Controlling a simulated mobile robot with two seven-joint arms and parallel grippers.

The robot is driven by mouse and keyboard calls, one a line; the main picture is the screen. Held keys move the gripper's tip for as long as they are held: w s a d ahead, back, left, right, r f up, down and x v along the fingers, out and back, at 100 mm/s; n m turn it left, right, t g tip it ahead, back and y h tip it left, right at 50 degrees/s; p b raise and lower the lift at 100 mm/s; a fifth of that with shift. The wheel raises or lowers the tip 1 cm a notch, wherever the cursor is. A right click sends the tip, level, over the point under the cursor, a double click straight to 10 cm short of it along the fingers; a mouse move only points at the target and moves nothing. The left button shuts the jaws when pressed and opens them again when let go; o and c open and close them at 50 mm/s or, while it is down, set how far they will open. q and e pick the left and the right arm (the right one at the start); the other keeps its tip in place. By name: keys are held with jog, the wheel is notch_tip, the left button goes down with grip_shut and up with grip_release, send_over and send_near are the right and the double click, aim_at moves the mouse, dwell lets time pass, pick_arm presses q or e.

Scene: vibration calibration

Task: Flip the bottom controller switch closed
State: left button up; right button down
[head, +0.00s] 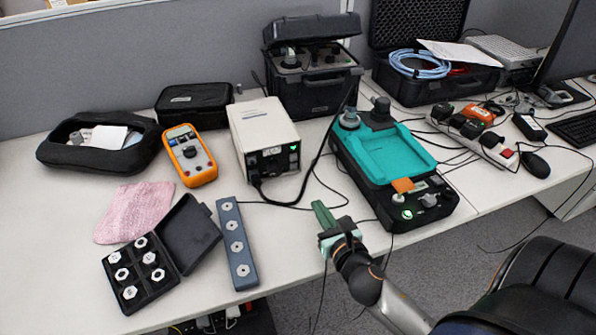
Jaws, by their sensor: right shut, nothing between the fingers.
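A black device with a teal tray top (388,157) stands right of centre. Its front panel carries an orange piece (402,185), a green-lit round button (407,214) and a small grey knob or switch (429,200). A white box (262,118) with a dark front panel and a green light (293,148) stands left of it. I cannot tell which of the two is the controller, nor any switch's position. My right gripper (321,208) is shut and empty, with green fingers, near the table's front edge, between the two devices and apart from both. My left gripper is out of view.
A black cable runs from the white box. An orange multimeter (190,155), an open case of hex pieces (140,271) and a blue-grey bar (236,245) lie left. A power strip (474,136) lies right. A chair (535,285) stands in front.

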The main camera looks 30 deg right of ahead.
aim_at(295, 167)
jog(key=x, duration=0.9)
jog(key=r+b+x, duration=0.1)
jog(key=x, duration=0.3)
jog(key=shift+w, duration=0.5)
